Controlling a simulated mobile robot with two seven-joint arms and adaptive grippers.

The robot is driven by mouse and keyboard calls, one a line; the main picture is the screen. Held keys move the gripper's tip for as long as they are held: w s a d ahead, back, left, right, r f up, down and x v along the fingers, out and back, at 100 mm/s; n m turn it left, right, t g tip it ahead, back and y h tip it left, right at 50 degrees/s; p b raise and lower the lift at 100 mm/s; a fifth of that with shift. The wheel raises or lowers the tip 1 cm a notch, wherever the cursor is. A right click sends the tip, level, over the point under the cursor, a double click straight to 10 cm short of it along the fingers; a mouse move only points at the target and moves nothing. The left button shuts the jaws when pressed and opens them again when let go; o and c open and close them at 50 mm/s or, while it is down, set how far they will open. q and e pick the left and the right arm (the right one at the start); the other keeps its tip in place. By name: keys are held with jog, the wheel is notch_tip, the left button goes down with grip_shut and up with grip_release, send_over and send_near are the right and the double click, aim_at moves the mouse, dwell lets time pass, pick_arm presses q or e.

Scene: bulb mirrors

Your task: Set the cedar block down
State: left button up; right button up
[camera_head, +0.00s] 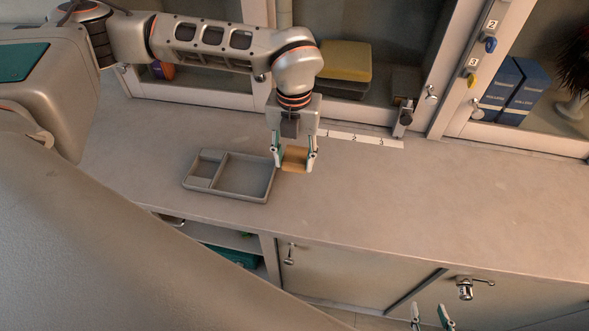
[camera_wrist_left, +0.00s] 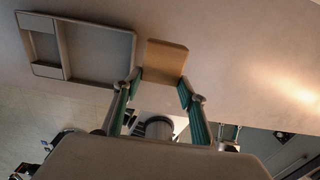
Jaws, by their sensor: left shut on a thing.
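The cedar block (camera_head: 294,158) is a small orange-brown block between the fingertips of my left gripper (camera_head: 295,160). The gripper is shut on it, over the counter just right of the grey tray (camera_head: 228,196). In the left wrist view the block (camera_wrist_left: 165,58) sticks out beyond the green-padded fingers (camera_wrist_left: 160,88), close beside the tray (camera_wrist_left: 100,42). I cannot tell whether the block touches the counter. My right gripper (camera_head: 432,317) shows only its fingertips at the bottom edge of the head view, spread apart with nothing between them.
The grey tray has several compartments and looks empty. The counter (camera_head: 430,205) is clear to the right of the block. Behind stand glazed cabinets with a yellow item (camera_head: 343,60) and blue boxes (camera_head: 510,90). A numbered strip (camera_head: 360,138) lies along the back. Cupboard doors (camera_head: 345,277) are below the front edge.

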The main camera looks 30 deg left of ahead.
aim_at(294, 171)
pick_arm(q)
jog(key=shift+f, duration=2.55)
jog(key=shift+f, duration=0.15)
jog(key=o, duration=1.1)
jog(key=shift+o, duration=0.2)
